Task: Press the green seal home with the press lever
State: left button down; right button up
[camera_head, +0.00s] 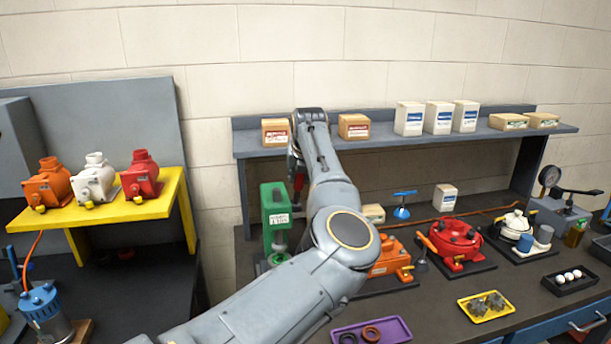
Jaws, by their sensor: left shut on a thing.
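The green press (275,210) stands upright on the bench left of centre, with a white label on its front and a metal ram below its head. My left arm reaches up from the bottom and bends over beside the press. My left gripper (296,166) is at the press's upper right, shut on what looks like the red-ended press lever (298,182). My own wrist and forearm hide most of the fingers and lever. I cannot make out the green seal; the area right of the press base is covered by my arm. My right gripper is not in view.
An orange motor (391,262), a red motor (456,240) and a white motor (513,226) stand along the bench. A purple tray (397,329) holds dark and reddish rings. A yellow tray (470,308) holds grey parts. A shelf (380,143) with boxes runs behind.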

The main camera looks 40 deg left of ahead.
pick_arm(q)
jog(key=shift+w+a+r, duration=0.1)
jog(key=shift+r, duration=0.15)
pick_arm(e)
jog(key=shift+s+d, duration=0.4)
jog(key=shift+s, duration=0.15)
pick_arm(q)
jog(key=c, duration=1.3)
grip_release()
jog(key=shift+o, duration=1)
jog(key=shift+f, duration=0.2)
jog(key=v, duration=1.2)
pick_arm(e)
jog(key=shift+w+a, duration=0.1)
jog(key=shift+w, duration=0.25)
pick_arm(q)
jog(key=shift+w, duration=0.1)
